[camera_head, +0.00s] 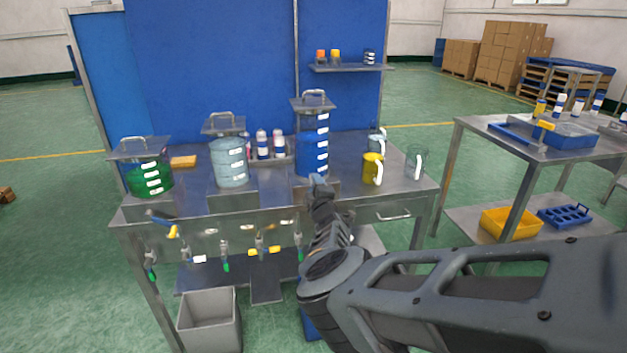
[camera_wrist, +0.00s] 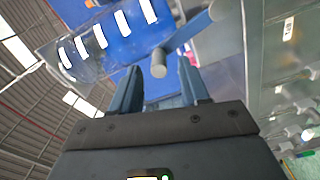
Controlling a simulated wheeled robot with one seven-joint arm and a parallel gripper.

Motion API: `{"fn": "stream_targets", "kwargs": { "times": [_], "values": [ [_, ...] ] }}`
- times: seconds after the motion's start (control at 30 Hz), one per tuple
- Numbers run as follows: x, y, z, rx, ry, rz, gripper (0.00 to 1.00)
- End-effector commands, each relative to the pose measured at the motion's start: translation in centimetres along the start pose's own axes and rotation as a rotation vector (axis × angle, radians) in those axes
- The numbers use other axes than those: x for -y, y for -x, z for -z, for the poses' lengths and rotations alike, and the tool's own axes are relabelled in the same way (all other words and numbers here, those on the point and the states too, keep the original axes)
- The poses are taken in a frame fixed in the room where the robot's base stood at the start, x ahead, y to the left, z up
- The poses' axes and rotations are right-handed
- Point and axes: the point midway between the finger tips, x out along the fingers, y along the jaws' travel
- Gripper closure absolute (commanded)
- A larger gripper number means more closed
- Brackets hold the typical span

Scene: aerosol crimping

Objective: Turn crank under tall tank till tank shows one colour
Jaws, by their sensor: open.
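The tall tank (camera_head: 313,150) stands at the right of three tanks on the steel bench, holding blue with a clear band under its lid. It also shows at the upper left of the wrist view (camera_wrist: 112,35), with white level marks. My gripper (camera_head: 320,186) is in front of the tank's foot and hides part of it. In the wrist view my gripper (camera_wrist: 160,82) is open, with a grey crank knob (camera_wrist: 159,66) showing between its fingertips. A blue-grey crank arm (camera_wrist: 190,32) runs from the knob to the upper right. I cannot tell whether the fingers touch the knob.
A green tank (camera_head: 150,180) and a pale blue tank (camera_head: 229,163) stand to the left. A yellow jug (camera_head: 372,170) and a clear jug (camera_head: 417,162) stand to the right. Valves hang below the bench front, above a grey bin (camera_head: 209,320).

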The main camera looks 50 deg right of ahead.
Motion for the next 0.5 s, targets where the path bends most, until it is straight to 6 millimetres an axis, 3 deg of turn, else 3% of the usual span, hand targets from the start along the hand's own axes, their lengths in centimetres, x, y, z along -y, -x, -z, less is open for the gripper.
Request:
{"fn": "stream_targets", "kwargs": {
  "times": [0.23, 0.5],
  "values": [
    [-0.1, 3.5, 0.1, -0.001, 0.002, 0.001, 0.55],
    [-0.1, 5.0, 0.0, 0.0, 0.0, 0.0, 0.55]
  ]
}}
